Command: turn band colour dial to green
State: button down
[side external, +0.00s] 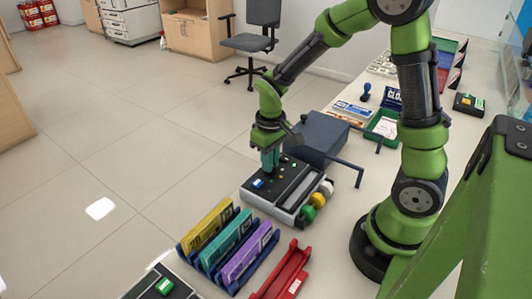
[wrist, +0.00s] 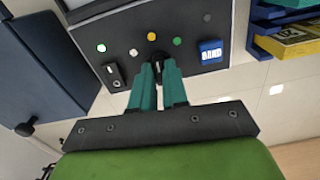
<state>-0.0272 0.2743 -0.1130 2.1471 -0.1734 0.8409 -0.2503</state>
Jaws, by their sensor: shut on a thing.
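The band colour dial (wrist: 155,58) is a small black knob on the dark panel of the banding machine (side external: 268,198). In the wrist view, a white dot, an orange dot (wrist: 151,37) and a green dot (wrist: 177,42) lie around it. My gripper (wrist: 157,68) has its teal fingertips shut on the dial, one on each side. In the side view, my gripper (side external: 270,168) points down at the panel and hides the dial. The fingers cover part of the knob, and I cannot tell which dot it points to.
A blue button (wrist: 210,51) and a black switch (wrist: 113,75) flank the dial. A dark blue box (side external: 318,136) stands close behind the machine. Green, yellow and white knobs (side external: 317,200) line its side. A rack of banded notes (side external: 230,241) and a red tray (side external: 287,272) sit in front.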

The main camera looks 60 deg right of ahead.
jog(key=m, duration=0.4)
jog(key=shift+m, duration=0.3)
jog(key=m, duration=0.4)
jog(key=shift+m, duration=0.3)
jog(key=c, duration=1.1)
grip_release()
jog(key=shift+c, duration=0.2)
notch_tip(320, 180, up, 17)
jog(key=shift+f, duration=0.1)
